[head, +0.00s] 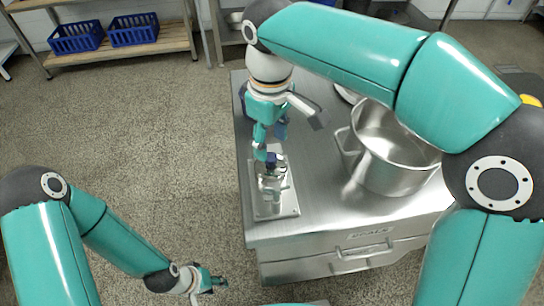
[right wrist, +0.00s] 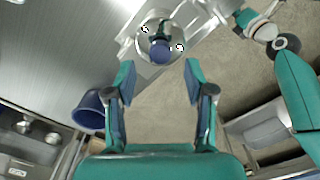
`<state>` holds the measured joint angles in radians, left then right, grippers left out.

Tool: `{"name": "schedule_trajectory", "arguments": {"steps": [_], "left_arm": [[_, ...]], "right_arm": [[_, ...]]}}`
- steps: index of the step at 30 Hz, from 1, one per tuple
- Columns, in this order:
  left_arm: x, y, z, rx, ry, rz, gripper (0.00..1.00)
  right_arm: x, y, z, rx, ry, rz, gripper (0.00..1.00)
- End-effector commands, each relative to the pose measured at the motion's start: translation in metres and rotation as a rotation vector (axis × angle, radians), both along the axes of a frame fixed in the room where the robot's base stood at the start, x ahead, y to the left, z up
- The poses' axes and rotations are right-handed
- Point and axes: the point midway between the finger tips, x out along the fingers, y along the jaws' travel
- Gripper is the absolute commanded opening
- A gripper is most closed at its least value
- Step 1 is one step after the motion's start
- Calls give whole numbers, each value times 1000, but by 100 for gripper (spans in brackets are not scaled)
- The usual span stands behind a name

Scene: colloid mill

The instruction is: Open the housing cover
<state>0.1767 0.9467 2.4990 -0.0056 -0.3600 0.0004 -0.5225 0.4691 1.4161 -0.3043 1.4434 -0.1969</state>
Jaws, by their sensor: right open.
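The colloid mill (head: 272,195) is a small shiny metal machine on a flat plate near the left front corner of the steel table. In the right wrist view its round metal top (right wrist: 148,28) shows from above, with a dark blue knob (right wrist: 160,52) at its near side. I cannot clearly make out the cover's edge or whether it is raised. My right gripper (head: 267,150) reaches down just behind the mill. Its fingers (right wrist: 160,78) are open and empty, apart from the knob. My left gripper (head: 212,280) is low, left of the table; its finger gap is unclear.
A large steel pot (head: 390,160) stands on the table (head: 315,215) right of the mill. A blue cup (right wrist: 88,110) is near the table edge. Blue crates (head: 76,37) sit on a shelf at the back left. The floor left of the table is clear.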

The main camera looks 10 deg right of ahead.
Motion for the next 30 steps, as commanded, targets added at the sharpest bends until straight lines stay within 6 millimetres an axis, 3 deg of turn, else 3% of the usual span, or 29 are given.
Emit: {"name": "schedule_trajectory", "arguments": {"steps": [1, 7, 20, 27, 30], "left_arm": [[0, 0, -6, 0, 0, 0, 40], [0, 0, -12, 0, 0, 0, 40], [0, 0, -13, 0, 0, 0, 40], [0, 0, -13, 0, 0, 0, 40], [0, 0, -13, 0, 0, 0, 40]], "right_arm": [[0, 0, -12, -1, 1, 0, 54], [0, 0, -35, 0, 0, -1, 54], [0, 0, -41, 1, -1, 0, 52], [0, 1, -41, 1, -1, 0, 12], [0, 1, -41, 1, -1, 0, 0]]}}
